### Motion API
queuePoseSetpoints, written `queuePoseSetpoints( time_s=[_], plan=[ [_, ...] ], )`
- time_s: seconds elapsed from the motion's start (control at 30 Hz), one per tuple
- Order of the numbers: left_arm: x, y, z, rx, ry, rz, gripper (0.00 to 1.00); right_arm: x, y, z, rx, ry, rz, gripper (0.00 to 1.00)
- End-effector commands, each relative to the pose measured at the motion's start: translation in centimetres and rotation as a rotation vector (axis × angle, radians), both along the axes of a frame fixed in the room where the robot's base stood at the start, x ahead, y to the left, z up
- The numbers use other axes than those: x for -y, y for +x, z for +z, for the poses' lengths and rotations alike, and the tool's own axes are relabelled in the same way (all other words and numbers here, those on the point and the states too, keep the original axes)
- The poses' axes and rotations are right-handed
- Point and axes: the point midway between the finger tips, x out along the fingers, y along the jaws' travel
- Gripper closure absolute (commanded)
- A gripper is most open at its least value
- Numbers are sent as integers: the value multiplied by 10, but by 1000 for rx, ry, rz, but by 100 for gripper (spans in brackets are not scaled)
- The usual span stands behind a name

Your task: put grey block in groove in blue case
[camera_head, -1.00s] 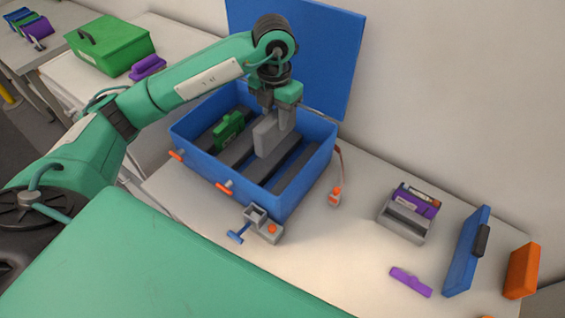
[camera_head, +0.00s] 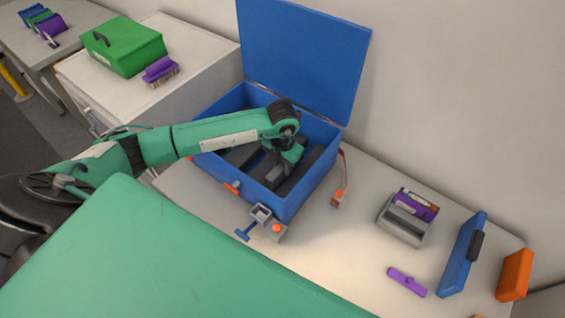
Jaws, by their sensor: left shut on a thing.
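The blue case (camera_head: 287,207) stands on the table with its lid (camera_head: 305,55) raised at the back. Its inside has dark long grooves (camera_head: 305,170) between grey ridges. My left gripper (camera_head: 284,172) is down inside the case, pointing downward. It is shut on the grey block (camera_head: 273,175), which sits low among the grooves and is largely hidden by the gripper and wrist. I cannot tell whether the block is seated in a groove. My right gripper is not in view.
A clamp-like grey and blue fixture (camera_head: 262,216) stands at the case's front corner. To the right are a grey holder with a purple piece (camera_head: 410,215), a purple piece (camera_head: 407,281), a blue panel (camera_head: 462,255) and an orange block (camera_head: 514,275). A green box (camera_head: 128,50) is at left.

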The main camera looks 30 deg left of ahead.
Motion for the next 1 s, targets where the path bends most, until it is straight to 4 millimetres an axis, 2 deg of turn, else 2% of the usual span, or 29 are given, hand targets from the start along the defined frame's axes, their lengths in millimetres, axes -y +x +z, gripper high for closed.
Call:
queuePoseSetpoints(
  time_s=[0.37, 0.4, 0.5, 0.83, 0.93, 1.0],
  plan=[
    [0, 0, -8, 2, -1, 0, 95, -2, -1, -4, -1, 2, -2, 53],
    [0, 0, -7, 2, -1, 0, 70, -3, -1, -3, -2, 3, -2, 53],
    [0, 0, -6, 2, -1, 0, 52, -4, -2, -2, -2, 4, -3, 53],
    [0, 0, -3, 2, -1, 0, 52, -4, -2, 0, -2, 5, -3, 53],
    [0, 1, 3, 4, -1, -1, 52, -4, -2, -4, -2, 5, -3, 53],
    [0, 1, 13, 6, -2, -2, 52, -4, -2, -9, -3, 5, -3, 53]
  ],
)
